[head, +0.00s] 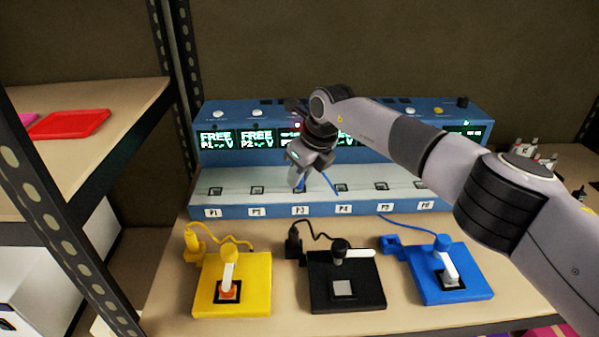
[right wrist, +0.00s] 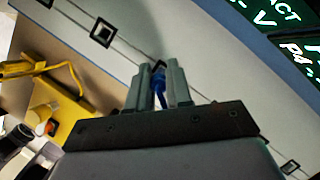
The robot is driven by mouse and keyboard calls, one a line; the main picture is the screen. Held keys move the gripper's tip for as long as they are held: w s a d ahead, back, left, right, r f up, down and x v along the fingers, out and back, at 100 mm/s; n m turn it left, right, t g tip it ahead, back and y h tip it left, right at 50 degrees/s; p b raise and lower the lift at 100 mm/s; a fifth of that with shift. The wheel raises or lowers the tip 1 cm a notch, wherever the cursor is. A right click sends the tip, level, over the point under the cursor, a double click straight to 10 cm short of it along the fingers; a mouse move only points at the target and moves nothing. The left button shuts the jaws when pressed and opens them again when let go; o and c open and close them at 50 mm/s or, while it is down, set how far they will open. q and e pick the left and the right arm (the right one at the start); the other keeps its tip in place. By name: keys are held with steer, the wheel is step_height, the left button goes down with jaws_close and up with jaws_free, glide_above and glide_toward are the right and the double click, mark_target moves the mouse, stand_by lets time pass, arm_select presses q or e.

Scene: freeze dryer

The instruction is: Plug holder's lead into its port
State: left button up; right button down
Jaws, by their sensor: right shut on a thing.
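My right gripper (head: 298,180) is at the P3 position of the port strip, fingers pointing down. It is shut on a blue plug (right wrist: 161,88), which shows between the fingertips in the right wrist view. The plug overlaps a dark port there; I cannot tell whether it is seated. A blue lead (head: 330,184) runs from the gripper past P4 and shows again (head: 405,222) towards the blue holder (head: 455,290). The blue station (head: 270,211) carries labels P1 to P6; P1 and P2 read FREE. My left gripper is not in view.
A yellow holder (head: 261,285) with a yellow plug (head: 194,246) and a black holder (head: 320,297) with a black plug (head: 293,241) stand in front of the station. A blue block (head: 392,244) is beside the blue holder. A shelf upright (head: 62,170) bounds the left.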

steer(key=shift+f, duration=0.4)
steer(key=c, duration=1)
jaws_free()
steer(key=shift+o, duration=0.2)
